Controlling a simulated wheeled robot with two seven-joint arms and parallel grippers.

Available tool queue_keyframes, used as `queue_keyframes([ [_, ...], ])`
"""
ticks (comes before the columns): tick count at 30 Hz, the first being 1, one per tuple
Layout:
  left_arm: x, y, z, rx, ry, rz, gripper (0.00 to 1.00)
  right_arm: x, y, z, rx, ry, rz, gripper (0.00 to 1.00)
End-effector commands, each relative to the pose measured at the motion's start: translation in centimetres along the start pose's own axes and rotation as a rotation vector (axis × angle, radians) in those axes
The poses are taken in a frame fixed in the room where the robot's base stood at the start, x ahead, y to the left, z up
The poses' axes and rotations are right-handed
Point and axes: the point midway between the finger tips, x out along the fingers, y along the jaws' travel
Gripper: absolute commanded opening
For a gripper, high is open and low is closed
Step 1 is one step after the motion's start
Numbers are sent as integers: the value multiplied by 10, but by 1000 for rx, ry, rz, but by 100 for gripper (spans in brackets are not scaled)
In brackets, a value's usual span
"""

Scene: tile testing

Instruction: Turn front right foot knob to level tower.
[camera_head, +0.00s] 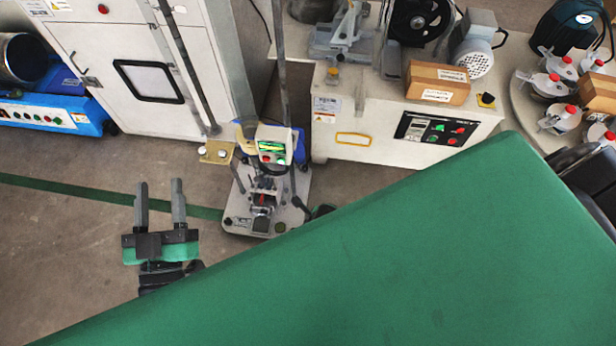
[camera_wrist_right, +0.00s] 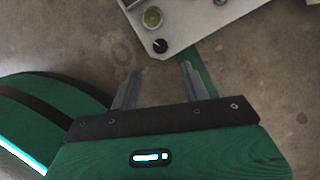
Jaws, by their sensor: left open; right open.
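The tower (camera_head: 250,80) rises from a light metal base plate (camera_head: 238,206) on the floor in the head view. In the right wrist view, a corner of the base plate (camera_wrist_right: 187,20) carries a black foot knob (camera_wrist_right: 160,46) and a round green bubble level (camera_wrist_right: 152,17). My right gripper (camera_wrist_right: 160,70) is open and empty, its fingertips pointing toward this knob, which lies slightly beyond them in the picture. My left gripper (camera_head: 159,185) is open and empty over the floor, left of the base plate. My right gripper cannot be clearly made out in the head view.
A white cabinet (camera_head: 125,35) and a cream machine (camera_head: 345,142) with a cardboard box (camera_head: 437,83) stand behind the tower. A blue unit (camera_head: 90,110) is at far left. Floor left of the plate is clear. My green body covers the lower right.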

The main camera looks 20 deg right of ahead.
Motion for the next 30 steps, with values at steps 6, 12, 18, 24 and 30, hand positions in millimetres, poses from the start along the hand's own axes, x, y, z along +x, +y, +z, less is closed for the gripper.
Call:
queue_keyframes([
  [6, -20, 11, 42, -37, -250, 4, 47, -9, 1, 0, 1, 2, 0, 47],
  [12, -31, 8, 62, -33, -426, -6, 47, -18, 0, 0, 2, 1, 0, 47],
  [18, -48, 6, 80, -33, -601, -14, 47, -26, 1, 0, 1, 1, 1, 47],
  [24, -65, 4, 92, -35, -738, -21, 47, -32, 1, 0, 2, 1, 1, 47],
  [30, -74, 3, 98, -36, -803, -25, 47, -34, 1, -1, 1, 1, 0, 47],
])
